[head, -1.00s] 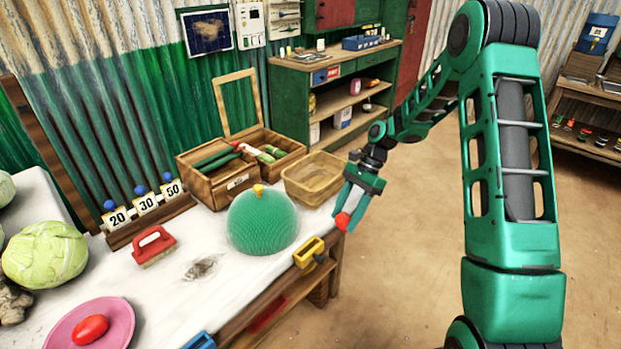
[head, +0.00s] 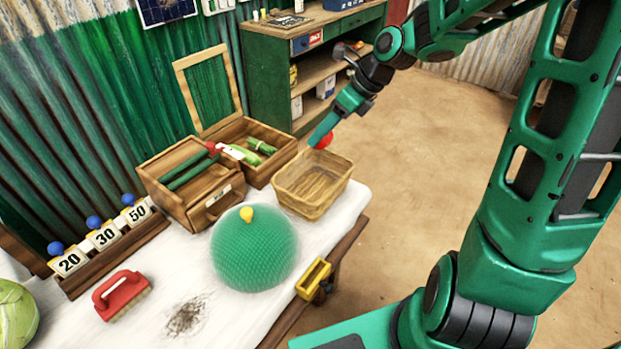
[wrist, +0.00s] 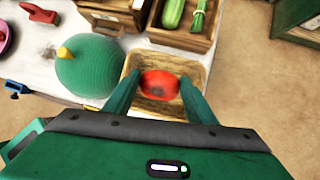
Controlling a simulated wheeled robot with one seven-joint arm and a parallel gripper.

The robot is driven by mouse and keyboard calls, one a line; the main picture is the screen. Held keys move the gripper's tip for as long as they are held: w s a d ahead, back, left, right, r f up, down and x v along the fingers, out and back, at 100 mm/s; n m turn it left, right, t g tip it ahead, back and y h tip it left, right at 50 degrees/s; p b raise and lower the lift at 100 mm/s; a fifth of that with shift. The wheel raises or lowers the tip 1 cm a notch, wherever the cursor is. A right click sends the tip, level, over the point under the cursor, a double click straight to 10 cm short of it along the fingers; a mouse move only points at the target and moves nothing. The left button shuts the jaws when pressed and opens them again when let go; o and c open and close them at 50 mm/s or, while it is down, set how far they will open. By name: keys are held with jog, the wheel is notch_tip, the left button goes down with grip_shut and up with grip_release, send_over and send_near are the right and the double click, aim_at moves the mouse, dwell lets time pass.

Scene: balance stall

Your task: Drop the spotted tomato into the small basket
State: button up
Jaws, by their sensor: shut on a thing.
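My gripper (head: 322,136) is shut on a red tomato (head: 326,141) and holds it in the air by the far edge of the small basket (head: 292,205). In the wrist view the tomato (wrist: 160,84) sits between the two green fingers and shows a darker mark on top. The woven tan basket (wrist: 203,72) lies below and behind it there. In the head view the basket stands on the table's right end, and its visible inside is empty. The finger partly hides the tomato in the head view.
A green mesh dome (head: 253,250) with a yellow knob stands left of the basket. An open wooden box (head: 203,192) with green vegetables is behind it. A red brush (head: 121,296) and number blocks (head: 104,236) are at left. Floor is open to the right.

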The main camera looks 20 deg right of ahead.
jog(key=shift+f, duration=2.8)
jog(key=o, duration=1.1)
jog(key=shift+o, duration=0.2)
jog(key=shift+s, duration=0.1)
jog(key=v, duration=1)
jog(key=shift+r, duration=0.3)
jog(key=shift+d, duration=0.1)
